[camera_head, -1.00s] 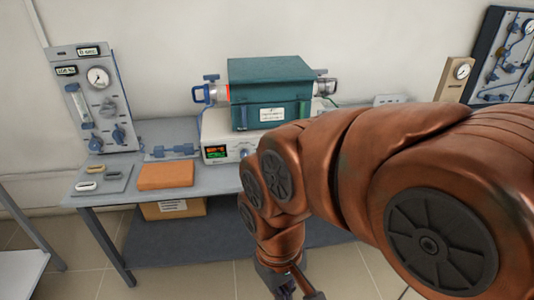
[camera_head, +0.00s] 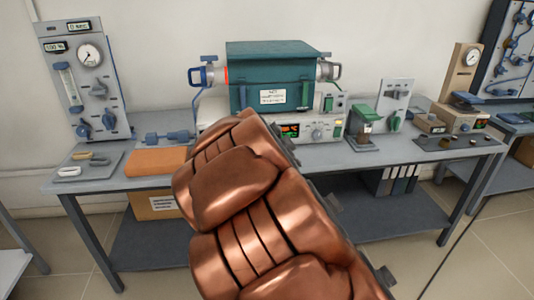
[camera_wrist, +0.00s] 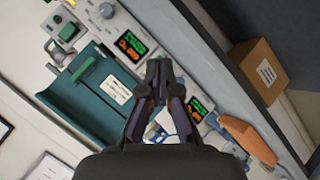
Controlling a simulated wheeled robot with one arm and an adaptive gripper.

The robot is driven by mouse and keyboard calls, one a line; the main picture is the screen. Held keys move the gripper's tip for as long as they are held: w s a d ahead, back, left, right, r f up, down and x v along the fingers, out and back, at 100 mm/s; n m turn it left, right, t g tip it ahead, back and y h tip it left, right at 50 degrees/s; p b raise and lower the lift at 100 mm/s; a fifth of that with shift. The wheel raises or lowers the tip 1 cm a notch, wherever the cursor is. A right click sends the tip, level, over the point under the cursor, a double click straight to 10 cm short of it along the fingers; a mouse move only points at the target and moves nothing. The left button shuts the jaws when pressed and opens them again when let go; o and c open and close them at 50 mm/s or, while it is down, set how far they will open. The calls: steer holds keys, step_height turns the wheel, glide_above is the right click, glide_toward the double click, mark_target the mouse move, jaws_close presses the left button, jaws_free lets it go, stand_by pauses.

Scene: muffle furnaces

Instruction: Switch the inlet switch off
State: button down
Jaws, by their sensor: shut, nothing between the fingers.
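No part is legibly marked as the inlet switch, so I cannot tell which one it is. The grey gas panel (camera_head: 112,85) stands at the left of the bench, with a gauge, a flow tube and several blue-grey knobs. The teal furnace (camera_head: 270,75) sits on a white control unit (camera_head: 325,128) at the middle back; a blue fitting (camera_head: 207,76) is at its left end. The furnace also shows in the wrist view (camera_wrist: 85,105). My gripper (camera_wrist: 160,70) is shut and empty over the furnace and displays in the wrist view; in the head view my arm hides it.
An orange pad (camera_head: 157,161) and a grey mat (camera_head: 90,165) with small dishes lie at the bench's left. Small instruments, including a green-grey one (camera_head: 365,125), stand to the right. A cardboard box (camera_head: 153,204) is on the lower shelf.

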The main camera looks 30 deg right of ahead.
steer(key=w+d+f+n+t+b, duration=0.2)
steer(key=w+f+n+t+b, duration=0.2)
steer(key=w+n+b, duration=0.1)
steer(key=w+d+f+n+t+b, duration=0.1)
steer(key=w+f+n+t+b, duration=0.2)
steer(key=w+n+t+b, duration=0.2)
steer(key=w, duration=0.3)
steer(key=shift+d+f+n, duration=0.3)
steer(key=shift+d+f, duration=0.05)
steer(key=shift+w+d, duration=0.1)
steer(key=shift+w, duration=0.05)
steer(key=shift+b+x, duration=0.8)
steer(key=shift+x, duration=6)
steer(key=shift+r, duration=0.15)
